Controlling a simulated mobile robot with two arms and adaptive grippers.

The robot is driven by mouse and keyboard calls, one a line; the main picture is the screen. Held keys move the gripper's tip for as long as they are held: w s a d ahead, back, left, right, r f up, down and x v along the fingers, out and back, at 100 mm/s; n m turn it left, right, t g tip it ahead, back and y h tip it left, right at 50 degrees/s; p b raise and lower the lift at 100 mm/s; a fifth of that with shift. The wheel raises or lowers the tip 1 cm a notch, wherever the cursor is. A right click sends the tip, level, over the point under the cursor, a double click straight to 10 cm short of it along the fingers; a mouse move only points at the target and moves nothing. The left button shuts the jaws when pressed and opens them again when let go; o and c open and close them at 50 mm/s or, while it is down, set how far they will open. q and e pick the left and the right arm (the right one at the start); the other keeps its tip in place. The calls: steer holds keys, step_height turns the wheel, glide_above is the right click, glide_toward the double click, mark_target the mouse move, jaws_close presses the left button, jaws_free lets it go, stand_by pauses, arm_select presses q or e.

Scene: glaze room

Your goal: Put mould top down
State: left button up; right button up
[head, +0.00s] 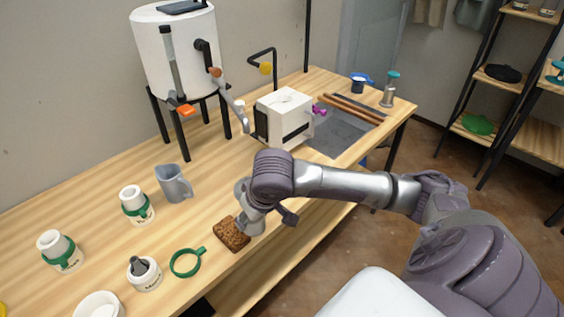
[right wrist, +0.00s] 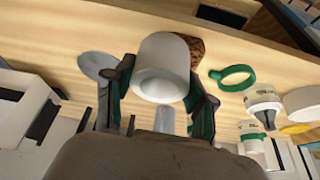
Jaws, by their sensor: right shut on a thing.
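My right gripper (head: 256,208) reaches in from the right, low over the front of the wooden table. In the right wrist view its dark fingers (right wrist: 160,92) are shut on the mould top (right wrist: 163,58), a pale cylinder with a round hollow facing the camera. In the head view the mould top (head: 253,228) is partly hidden by the gripper, just right of a brown sponge (head: 231,234). I cannot tell whether it touches the table. A white mould part (head: 146,280) with a dark piece in its opening stands further left. My left gripper is not in view.
A green strap ring (head: 187,263) lies left of the sponge. Two green-banded white moulds (head: 137,208) (head: 61,254), a grey jug (head: 173,186) and a white bowl (head: 97,305) stand on the table (head: 214,171). A white box (head: 284,117) and large white tank (head: 178,50) stand behind.

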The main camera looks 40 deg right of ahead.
steer(key=s+d+f, duration=0.2)
steer(key=d+f, duration=0.3)
steer(key=d, duration=0.7)
steer(key=shift+n, duration=0.4)
steer(key=w, duration=0.4)
steer(key=shift+w+a+r, duration=0.15)
steer(key=shift+a+r, duration=0.05)
steer(key=shift+a, duration=0.05)
steer(key=w, duration=0.3)
steer(key=w+p, duration=0.1)
steer(key=w, duration=0.5)
steer(key=shift+a+f, duration=0.15)
steer(key=shift+a, duration=0.2)
steer(key=shift+w, duration=0.55)
steer(key=w, duration=0.2)
steer(key=shift+w+a, duration=0.15)
steer(key=shift+w, duration=0.2)
steer(key=shift+p+x, duration=0.45)
steer(key=shift+x, duration=0.35)
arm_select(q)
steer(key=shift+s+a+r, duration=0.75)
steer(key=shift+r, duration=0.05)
arm_select(e)
steer(key=shift+s, duration=0.15)
steer(key=shift+f, duration=0.1)
